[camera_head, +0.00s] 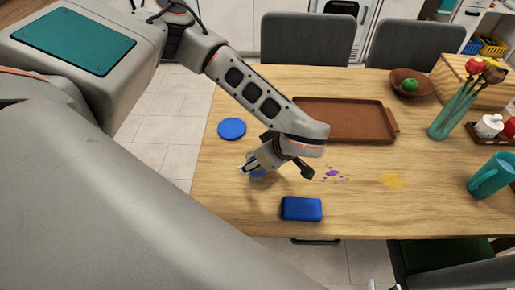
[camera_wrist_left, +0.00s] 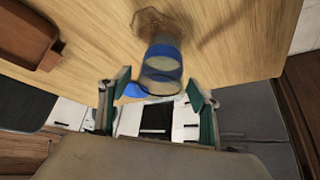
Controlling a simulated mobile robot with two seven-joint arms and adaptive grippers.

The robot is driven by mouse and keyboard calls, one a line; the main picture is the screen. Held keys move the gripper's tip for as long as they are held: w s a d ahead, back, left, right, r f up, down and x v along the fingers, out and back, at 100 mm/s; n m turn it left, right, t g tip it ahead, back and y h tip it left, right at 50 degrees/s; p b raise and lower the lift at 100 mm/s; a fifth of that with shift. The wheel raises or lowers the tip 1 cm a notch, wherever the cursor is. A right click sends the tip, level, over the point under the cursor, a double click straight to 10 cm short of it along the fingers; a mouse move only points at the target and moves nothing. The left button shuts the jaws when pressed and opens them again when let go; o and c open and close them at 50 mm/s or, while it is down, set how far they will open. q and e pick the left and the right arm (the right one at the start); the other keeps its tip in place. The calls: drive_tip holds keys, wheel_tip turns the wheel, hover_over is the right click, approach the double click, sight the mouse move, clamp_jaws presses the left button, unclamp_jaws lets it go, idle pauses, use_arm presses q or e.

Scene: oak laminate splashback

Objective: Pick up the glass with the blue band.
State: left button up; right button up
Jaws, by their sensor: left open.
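The glass with the blue band (camera_wrist_left: 162,68) stands on the table, seen in the left wrist view just beyond and between my left fingertips. In the head view only a bit of its blue (camera_head: 258,175) shows beneath my left gripper (camera_head: 248,168), which hides the rest. My left gripper (camera_wrist_left: 158,88) is open, with one finger on each side of the glass's near end; I cannot tell whether either touches it. At the bottom edge of the head view, only pale tips of my right gripper (camera_head: 384,286) show, away from the glass.
A blue disc (camera_head: 232,128) and blue sponge-like block (camera_head: 302,208) lie near the glass. A brown tray (camera_head: 345,118) is behind. Purple (camera_head: 333,174) and yellow (camera_head: 392,180) spots mark the table.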

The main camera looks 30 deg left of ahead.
use_arm(q)
drive_tip(key=c, duration=1.4)
drive_tip(key=shift+o, duration=0.2)
